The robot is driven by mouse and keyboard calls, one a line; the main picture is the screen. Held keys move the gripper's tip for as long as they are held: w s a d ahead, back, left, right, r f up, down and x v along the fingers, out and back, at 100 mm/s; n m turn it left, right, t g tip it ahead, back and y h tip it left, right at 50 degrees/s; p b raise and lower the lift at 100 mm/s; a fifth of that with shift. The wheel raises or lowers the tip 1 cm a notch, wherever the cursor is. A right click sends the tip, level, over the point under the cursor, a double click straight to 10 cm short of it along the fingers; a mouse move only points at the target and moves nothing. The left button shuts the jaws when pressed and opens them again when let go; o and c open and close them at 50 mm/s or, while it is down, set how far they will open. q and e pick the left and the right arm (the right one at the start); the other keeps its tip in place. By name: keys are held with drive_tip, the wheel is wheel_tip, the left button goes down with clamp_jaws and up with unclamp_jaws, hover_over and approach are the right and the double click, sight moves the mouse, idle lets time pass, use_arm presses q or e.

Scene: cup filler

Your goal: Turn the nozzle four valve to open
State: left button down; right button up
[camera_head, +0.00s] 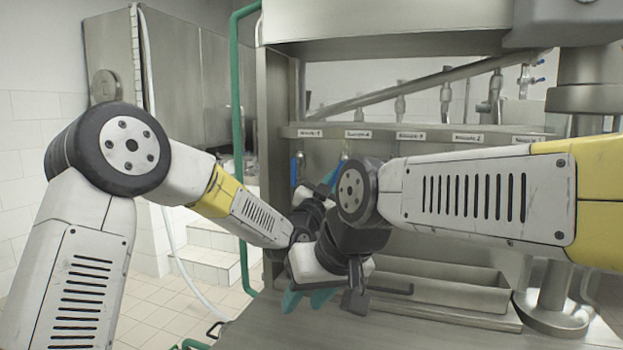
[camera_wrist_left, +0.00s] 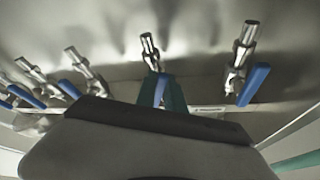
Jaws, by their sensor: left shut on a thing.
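The nozzle four valve's blue handle (camera_wrist_left: 160,91) is in the middle of the left wrist view, below its metal nozzle (camera_wrist_left: 150,50). The teal fingers of my left gripper (camera_wrist_left: 162,96) are closed around this handle. In the head view my left gripper (camera_head: 329,182) reaches up under the nozzle four label (camera_head: 358,134), and the valve is mostly hidden behind the arms. My right gripper (camera_head: 306,299) is lower down in front of it, its teal fingers apart and pointing downward, with nothing visible between them.
A neighbouring blue handle (camera_head: 294,171) hangs left of my left gripper; it also shows in the left wrist view (camera_wrist_left: 253,85). More nozzles with blue handles stand on the other side. A metal trough (camera_head: 450,287) lies below. A green pipe (camera_head: 237,90) runs up the left.

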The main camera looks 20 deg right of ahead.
use_arm(q)
drive_tip(key=shift+s+d+f+n+t+y, duration=0.15)
drive_tip(key=shift+n+t+y, duration=0.3)
drive_tip(key=shift+n, duration=0.6)
drive_tip(key=shift+s+d+r+n+t+y, duration=0.15)
drive_tip(key=shift+d+n+t+y, duration=0.2)
drive_tip(key=shift+n, duration=0.75)
drive_tip(key=shift+s+d+f+n+t+y, duration=0.15)
drive_tip(key=shift+n+t+y, duration=0.3)
drive_tip(key=shift+n, duration=0.6)
drive_tip(key=c, duration=1.4)
unclamp_jaws()
drive_tip(key=shift+c, duration=0.2)
drive_tip(key=shift+a+f, duration=0.1)
